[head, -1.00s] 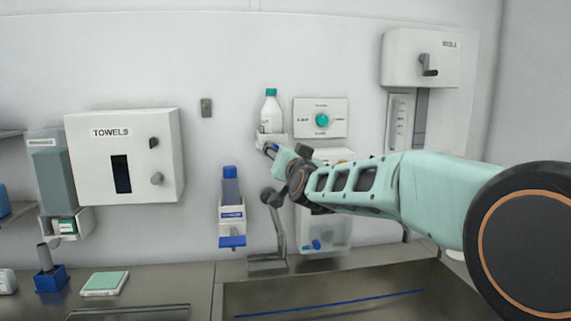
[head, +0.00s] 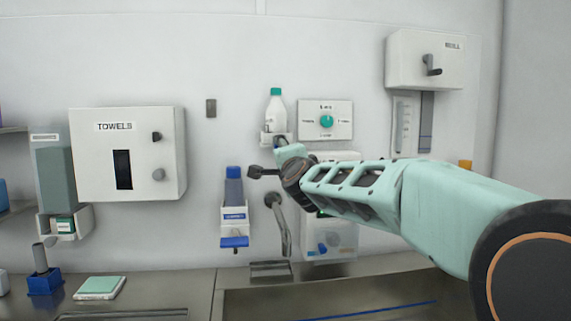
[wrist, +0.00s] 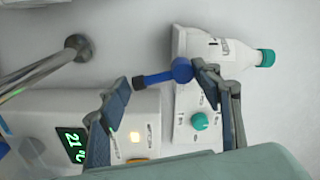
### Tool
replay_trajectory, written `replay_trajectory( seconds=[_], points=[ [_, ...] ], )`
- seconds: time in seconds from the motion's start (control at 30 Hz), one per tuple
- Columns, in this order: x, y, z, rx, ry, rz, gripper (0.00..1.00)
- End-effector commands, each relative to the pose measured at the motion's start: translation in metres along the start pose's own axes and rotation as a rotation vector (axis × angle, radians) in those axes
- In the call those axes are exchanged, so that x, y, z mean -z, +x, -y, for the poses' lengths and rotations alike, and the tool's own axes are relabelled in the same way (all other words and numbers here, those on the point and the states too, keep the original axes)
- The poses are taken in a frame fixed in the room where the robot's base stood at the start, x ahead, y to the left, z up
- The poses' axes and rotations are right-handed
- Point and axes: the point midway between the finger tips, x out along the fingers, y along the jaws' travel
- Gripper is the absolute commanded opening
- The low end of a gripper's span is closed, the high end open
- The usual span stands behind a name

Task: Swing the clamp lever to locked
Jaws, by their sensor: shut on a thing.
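In the wrist view, the clamp lever (wrist: 160,77) is a blue bar with a dark end at the left and a round blue hub at the right. It lies across the space between my gripper's two fingers (wrist: 160,85). The right fingertip is at the hub; the left one is by the dark end. My gripper is shut on the lever, with its fingers far apart. In the head view, my gripper (head: 282,147) is at the wall just below the white bottle, and it largely hides the lever.
A white bottle with a green cap (head: 276,109) stands on a bracket beside my gripper. A panel with a teal knob (head: 326,121) is to its right. A metal tap (head: 282,225) and a blue-based dispenser (head: 234,215) are below. A towel box (head: 128,155) hangs at left.

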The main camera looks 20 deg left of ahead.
Motion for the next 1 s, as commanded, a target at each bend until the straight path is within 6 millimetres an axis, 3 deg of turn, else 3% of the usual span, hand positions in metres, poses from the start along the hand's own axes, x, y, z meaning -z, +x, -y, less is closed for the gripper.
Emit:
replay_trajectory(
  seconds=[0.03, 0.4, 1.0],
  points=[
    [0.000, 0.001, -0.011, -0.014, 0.038, -0.001, 0.34],
    [-0.008, 0.002, -0.012, -0.017, 0.232, 0.001, 0.34],
    [-0.011, 0.002, -0.011, -0.018, 0.283, 0.003, 0.34]
  ],
)
